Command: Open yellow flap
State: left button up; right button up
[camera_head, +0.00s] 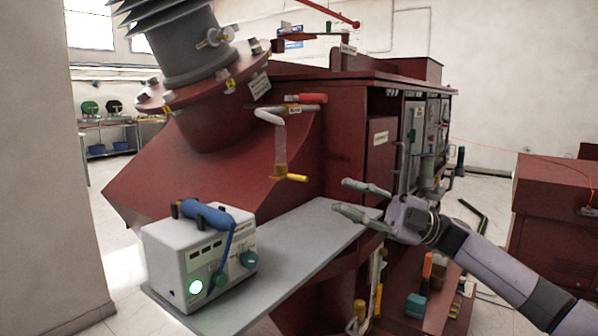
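A small yellow flap or lever (291,177) sits at the lower end of a thin pipe (280,140) on the front of the dark red transformer (340,150). Its exact shape is too small to tell. My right gripper (341,195) comes in from the right, with its two grey fingers spread apart and nothing between them. It is to the right of the yellow piece and slightly lower in the picture, apart from it. My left gripper does not show.
A grey shelf (315,235) juts out below the yellow piece. A white tester box (200,265) with a blue handheld device (207,214) on top stands at its near end. Above is a ribbed grey bushing (180,45). A dark red cabinet (555,225) stands at right.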

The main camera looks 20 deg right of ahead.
aim_at(305, 178)
jog(key=p+x, duration=0.1)
jog(key=x, duration=0.5)
jog(key=shift+r, duration=0.15)
jog(key=p+x, duration=0.1)
jog(key=x, duration=0.2)
jog(key=shift+a, duration=0.2)
jog(key=shift+w+a, duration=0.1)
jog(key=shift+a, duration=0.15)
jog(key=c, duration=0.4)
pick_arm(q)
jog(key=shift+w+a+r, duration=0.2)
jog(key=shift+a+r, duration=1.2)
pick_arm(e)
jog(key=shift+r, duration=0.15)
grip_shut()
